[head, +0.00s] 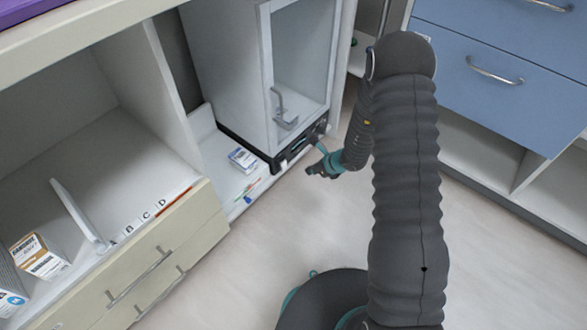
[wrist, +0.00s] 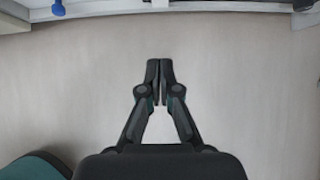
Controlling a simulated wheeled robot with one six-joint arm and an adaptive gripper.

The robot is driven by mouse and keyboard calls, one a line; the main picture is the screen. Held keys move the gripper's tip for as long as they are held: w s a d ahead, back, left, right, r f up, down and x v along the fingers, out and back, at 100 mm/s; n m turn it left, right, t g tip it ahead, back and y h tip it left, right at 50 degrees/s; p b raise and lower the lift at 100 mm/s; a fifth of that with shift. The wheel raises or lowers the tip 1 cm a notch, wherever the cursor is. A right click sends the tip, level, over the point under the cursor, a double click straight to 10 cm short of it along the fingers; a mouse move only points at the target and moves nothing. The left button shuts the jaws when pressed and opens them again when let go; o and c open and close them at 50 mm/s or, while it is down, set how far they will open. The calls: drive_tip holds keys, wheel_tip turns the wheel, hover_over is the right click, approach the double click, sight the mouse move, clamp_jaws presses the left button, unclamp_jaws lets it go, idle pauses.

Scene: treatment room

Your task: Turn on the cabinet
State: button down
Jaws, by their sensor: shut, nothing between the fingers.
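The cabinet (head: 235,70) is a white box with a glass door and a grey handle (head: 285,108), standing at the upper middle in the head view. A black control strip (head: 298,143) runs along its base, with a small display and a knob near its right end. My gripper (head: 311,172) is just in front of the strip's right part, apart from it as far as I can tell. In the wrist view my gripper (wrist: 159,82) is shut and empty, its fingertips together above bare floor. The cabinet's controls do not show clearly in the wrist view.
A small blue-and-white box (head: 242,160) lies on the shelf left of the cabinet, near coloured thin items. An open compartment with boxes (head: 40,257) and drawers is at left. Blue drawers (head: 490,70) stand at right. The floor (head: 270,235) in between is clear.

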sight(284, 166)
drive_tip(key=shift+f, duration=0.1)
drive_tip(key=w+a+r+x, duration=0.1)
drive_tip(key=x, duration=1.1)
drive_tip(key=shift+w+a, duration=0.35)
drive_tip(key=shift+a, duration=0.15)
drive_tip(key=shift+r, duration=0.1)
drive_tip(key=shift+w+a+b, duration=0.1)
drive_tip(key=shift+a+b, duration=0.05)
drive_tip(key=shift+b, duration=0.4)
